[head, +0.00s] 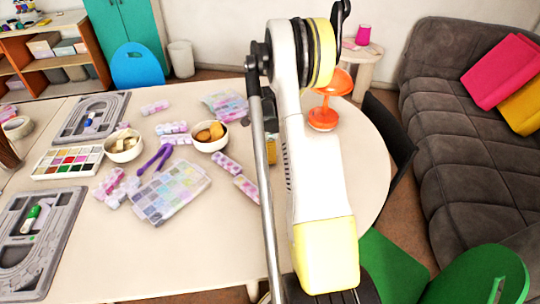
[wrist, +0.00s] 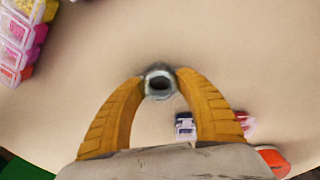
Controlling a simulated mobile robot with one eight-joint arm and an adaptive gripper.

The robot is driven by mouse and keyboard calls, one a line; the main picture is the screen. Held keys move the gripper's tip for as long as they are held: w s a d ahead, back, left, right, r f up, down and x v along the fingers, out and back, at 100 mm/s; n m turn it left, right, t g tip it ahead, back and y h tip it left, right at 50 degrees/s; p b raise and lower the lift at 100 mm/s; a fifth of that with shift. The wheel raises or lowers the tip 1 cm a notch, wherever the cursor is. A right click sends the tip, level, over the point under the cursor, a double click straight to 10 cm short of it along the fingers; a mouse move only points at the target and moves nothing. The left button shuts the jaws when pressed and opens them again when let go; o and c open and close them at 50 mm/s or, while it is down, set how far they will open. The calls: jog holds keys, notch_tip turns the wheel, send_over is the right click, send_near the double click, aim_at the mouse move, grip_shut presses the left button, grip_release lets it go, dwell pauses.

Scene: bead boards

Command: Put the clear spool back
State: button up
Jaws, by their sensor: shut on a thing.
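In the wrist view my gripper (wrist: 158,77) has its two yellow fingers closed on a small round grey piece with a dark hole, which looks like the clear spool (wrist: 158,94). I see it end-on, above the pale table. In the head view my arm hides the spool and most or all of my gripper.
The white table (head: 190,255) holds a clear bead case (head: 172,192), two bowls (head: 124,146) (head: 209,137), purple tongs (head: 155,158), a paint set (head: 68,162) and grey bead boards (head: 92,117) (head: 40,240). Bead boxes (wrist: 22,38) fill the wrist view's upper left. The front table area is clear.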

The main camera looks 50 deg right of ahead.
jog(key=o, duration=1)
jog(key=shift+r, duration=0.1)
notch_tip(320, 180, up, 12)
jog(key=p, duration=0.5)
jog(key=w+a+r+n+t, duration=0.1)
jog(key=w+a+r+n, duration=0.1)
jog(key=a+r+n, duration=0.6)
jog(key=s+a+r+n+t+h, duration=0.1)
jog(key=a+r+n, duration=0.1)
jog(key=a+r, duration=0.35)
jog(key=s+a+r+n+t, duration=0.1)
jog(key=a+r+n, duration=0.1)
jog(key=a, duration=0.7)
jog(key=shift+s+a+r+n+t+y, duration=0.35)
jog(key=shift+s+a+n+t, duration=0.4)
jog(key=shift+s+a+n, duration=1.55)
jog(key=shift+s+a+r+n+t+y, duration=0.1)
jog(key=shift+s+a+r+n+t, duration=0.45)
jog(key=shift+s+a+n, duration=1.7)
jog(key=shift+s+a+r+n+t+y, duration=0.25)
jog(key=shift+s+a+n+t, duration=0.75)
jog(key=shift+a+n, duration=2.4)
